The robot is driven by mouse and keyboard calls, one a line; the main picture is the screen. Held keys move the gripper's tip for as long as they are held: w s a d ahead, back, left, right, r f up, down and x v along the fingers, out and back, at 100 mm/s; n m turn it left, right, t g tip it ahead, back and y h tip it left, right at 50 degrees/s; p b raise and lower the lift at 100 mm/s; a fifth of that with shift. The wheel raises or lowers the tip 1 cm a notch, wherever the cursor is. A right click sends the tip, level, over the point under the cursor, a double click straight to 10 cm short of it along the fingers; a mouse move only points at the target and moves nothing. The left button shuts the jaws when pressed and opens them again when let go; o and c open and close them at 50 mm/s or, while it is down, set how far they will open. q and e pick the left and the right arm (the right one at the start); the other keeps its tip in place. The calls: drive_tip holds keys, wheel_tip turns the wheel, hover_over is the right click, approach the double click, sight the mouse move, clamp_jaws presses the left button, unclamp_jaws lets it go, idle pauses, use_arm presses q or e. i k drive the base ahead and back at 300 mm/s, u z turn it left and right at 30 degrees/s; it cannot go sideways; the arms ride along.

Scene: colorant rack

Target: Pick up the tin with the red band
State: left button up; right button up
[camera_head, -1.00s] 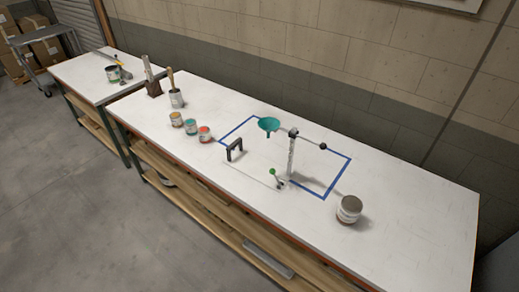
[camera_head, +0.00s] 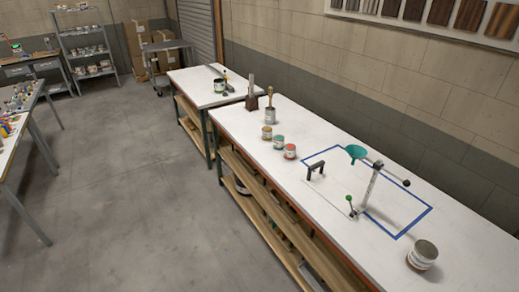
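The tin with the red band (camera_head: 290,151) stands upright on the long white workbench (camera_head: 352,234), the closest to the camera in a row of three small tins. A tin with a green band (camera_head: 279,142) and a tin with a yellow-orange band (camera_head: 267,132) stand just behind it, apart from each other. Neither of my grippers shows in the head view.
A black handle (camera_head: 316,168), a teal funnel (camera_head: 356,152) and a post with levers (camera_head: 369,186) stand by a blue-taped outline. A larger grey-lidded can (camera_head: 422,254) is at lower right. Left of the bench is open floor (camera_head: 130,190); another table (camera_head: 20,125) is at far left.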

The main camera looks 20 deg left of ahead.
sight(290, 148)
drive_tip(key=u, duration=0.95)
drive_tip(key=i, duration=0.85)
drive_tip(key=u, duration=0.95)
drive_tip(key=i, duration=1.3)
drive_tip(key=z, duration=0.05)
